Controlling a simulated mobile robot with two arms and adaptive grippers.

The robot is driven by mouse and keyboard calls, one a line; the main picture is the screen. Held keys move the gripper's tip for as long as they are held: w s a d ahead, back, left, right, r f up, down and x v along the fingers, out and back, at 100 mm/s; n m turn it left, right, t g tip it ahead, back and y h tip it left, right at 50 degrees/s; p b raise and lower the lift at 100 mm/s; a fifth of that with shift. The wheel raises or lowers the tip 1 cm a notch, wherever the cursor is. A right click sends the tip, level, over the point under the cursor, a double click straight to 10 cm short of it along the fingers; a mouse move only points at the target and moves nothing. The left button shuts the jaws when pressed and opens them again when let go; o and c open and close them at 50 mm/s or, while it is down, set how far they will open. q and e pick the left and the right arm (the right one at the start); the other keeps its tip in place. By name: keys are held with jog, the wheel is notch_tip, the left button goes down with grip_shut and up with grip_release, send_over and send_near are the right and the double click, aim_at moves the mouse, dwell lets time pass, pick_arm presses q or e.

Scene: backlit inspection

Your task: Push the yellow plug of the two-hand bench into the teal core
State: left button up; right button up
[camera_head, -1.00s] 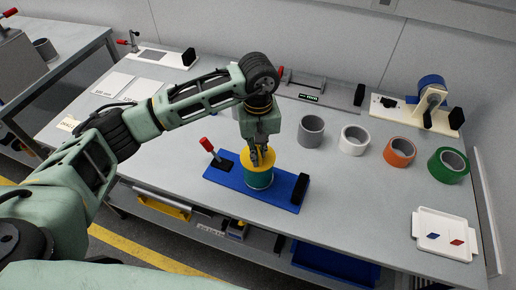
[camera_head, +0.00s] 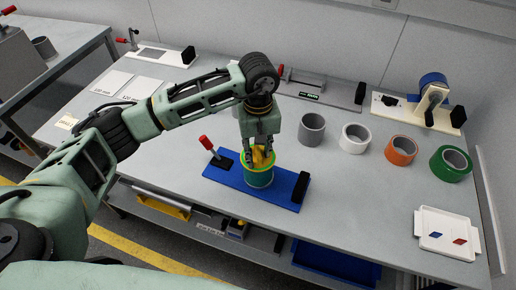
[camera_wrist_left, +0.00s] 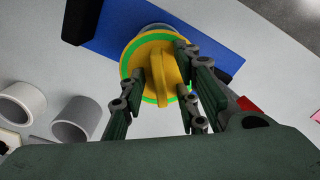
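The yellow plug (camera_head: 259,155) sits at the top of the teal core (camera_head: 258,178), which stands upright on the blue base of the two-hand bench (camera_head: 282,193). A bright green ring shows around the plug's top. In the left wrist view the plug's raised grip bar (camera_wrist_left: 158,72) lies between my left gripper's fingers. My left gripper (camera_head: 261,157) points down over the plug. It is open, with gaps visible between fingers and bar (camera_wrist_left: 162,88). How deep the plug sits is hard to tell. My right gripper is not in view.
A red-knobbed lever (camera_head: 206,143) stands on the base's left end and a black block (camera_head: 301,187) on its right. Grey (camera_head: 311,130), white (camera_head: 354,139), orange (camera_head: 400,151) and green (camera_head: 450,164) rolls stand behind and right. A white tray (camera_head: 433,245) lies front right.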

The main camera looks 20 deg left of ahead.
pick_arm(q)
notch_tip(320, 180, up, 12)
dwell(0.7)
dwell(0.5)
